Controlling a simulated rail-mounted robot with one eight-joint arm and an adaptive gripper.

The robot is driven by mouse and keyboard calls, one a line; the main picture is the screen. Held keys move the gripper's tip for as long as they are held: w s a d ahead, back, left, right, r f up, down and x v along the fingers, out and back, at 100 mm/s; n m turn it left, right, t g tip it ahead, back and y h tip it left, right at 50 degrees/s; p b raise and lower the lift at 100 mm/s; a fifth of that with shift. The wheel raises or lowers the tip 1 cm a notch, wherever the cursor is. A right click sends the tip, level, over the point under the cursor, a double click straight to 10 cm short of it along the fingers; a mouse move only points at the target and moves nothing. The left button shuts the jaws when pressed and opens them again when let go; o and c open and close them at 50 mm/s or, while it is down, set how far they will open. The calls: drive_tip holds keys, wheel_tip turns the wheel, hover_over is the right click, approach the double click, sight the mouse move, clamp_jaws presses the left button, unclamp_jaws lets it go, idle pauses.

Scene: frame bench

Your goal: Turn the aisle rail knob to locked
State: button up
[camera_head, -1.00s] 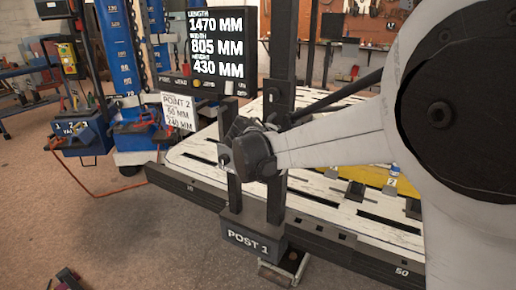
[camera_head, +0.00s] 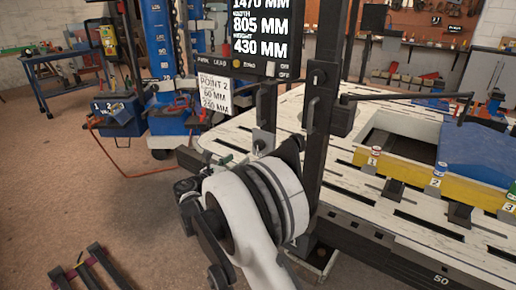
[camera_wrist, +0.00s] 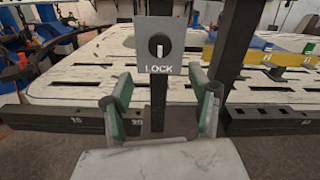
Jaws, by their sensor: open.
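The knob (camera_wrist: 159,45) is a black disc with a short upright white mark, on a grey plate (camera_wrist: 147,67) reading LOCK below it. The plate stands on a dark post in the upper middle of the wrist view. My gripper (camera_wrist: 161,92) is open, its two green-padded fingers apart below and to either side of the plate, with nothing between them but the post behind. In the head view my gripper (camera_head: 232,160) is near a small grey plate (camera_head: 262,141) at the bench's near left corner. The knob's face is not clear there.
The slotted white bench top (camera_head: 330,140) has a dark front rail (camera_head: 365,245). A tall black post (camera_head: 321,120) rises right of my gripper. A yellow frame with a blue pad (camera_head: 480,150) lies on the right. Floor at the left is mostly free, with a dark object (camera_head: 85,268) near.

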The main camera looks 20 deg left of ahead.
sight(258, 146)
drive_tip(key=b+x, duration=0.3)
drive_tip(key=x, duration=1)
drive_tip(key=shift+w+d+b, duration=0.1)
drive_tip(key=shift+w+b, duration=0.2)
drive_tip(key=shift+b, duration=0.1)
drive_tip(key=shift+c, duration=0.3)
drive_tip(key=c, duration=1.1)
